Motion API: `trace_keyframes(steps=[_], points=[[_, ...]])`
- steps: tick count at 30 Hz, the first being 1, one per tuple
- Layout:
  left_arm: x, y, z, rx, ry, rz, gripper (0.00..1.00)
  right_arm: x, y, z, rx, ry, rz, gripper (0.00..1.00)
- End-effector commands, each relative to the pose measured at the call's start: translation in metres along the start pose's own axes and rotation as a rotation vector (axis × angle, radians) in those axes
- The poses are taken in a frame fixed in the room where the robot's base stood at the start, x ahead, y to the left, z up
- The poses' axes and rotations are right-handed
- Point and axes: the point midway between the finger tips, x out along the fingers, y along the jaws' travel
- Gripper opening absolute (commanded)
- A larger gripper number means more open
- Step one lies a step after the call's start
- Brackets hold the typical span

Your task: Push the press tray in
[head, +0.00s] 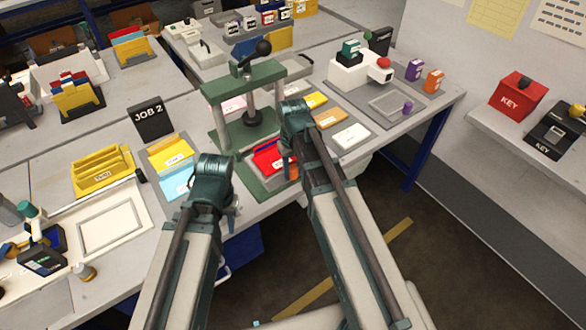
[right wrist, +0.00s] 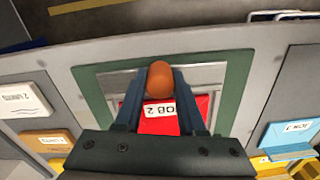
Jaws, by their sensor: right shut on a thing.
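The press (head: 215,95) is a green frame with a dark lever knob (head: 263,47), standing on a green base (head: 252,186) at the table's front. The grey press tray (head: 249,161) lies on the base in front of the frame, with a red JOB 2 piece (head: 265,158) on it. In the right wrist view my right gripper (right wrist: 158,92) is shut on the tray's orange knob (right wrist: 160,77), at the front of the red piece (right wrist: 172,122). My left gripper (head: 232,208) hangs by the table's front edge, left of the press; its jaws are too hidden to judge.
Yellow and blue cards (head: 172,152) lie left of the press, by a black JOB 2 sign (head: 151,121). A white card (head: 351,136) and coloured packs lie to its right. A white device with a red button (head: 384,63) stands further right. Open floor lies in front.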

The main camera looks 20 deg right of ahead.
Motion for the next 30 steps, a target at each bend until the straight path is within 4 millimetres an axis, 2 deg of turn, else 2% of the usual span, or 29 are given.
trace_keyframes(steps=[24, 27, 30], points=[[0.0, 0.0, 0.0, 0.0, 0.0, 0.0, 0.35, 0.0, 0.0, 0.0, 0.0, 0.0, 0.0, 0.0], [0.0, 0.0, 0.0, 0.0, 0.0, 0.0, 0.35, 0.0, -0.001, -0.005, 0.0, 0.0, 0.0, 0.0], [0.0, 0.0, 0.0, 0.0, 0.0, 0.0, 0.35, 0.0, -0.002, -0.018, -0.001, 0.0, 0.0, 0.0]])
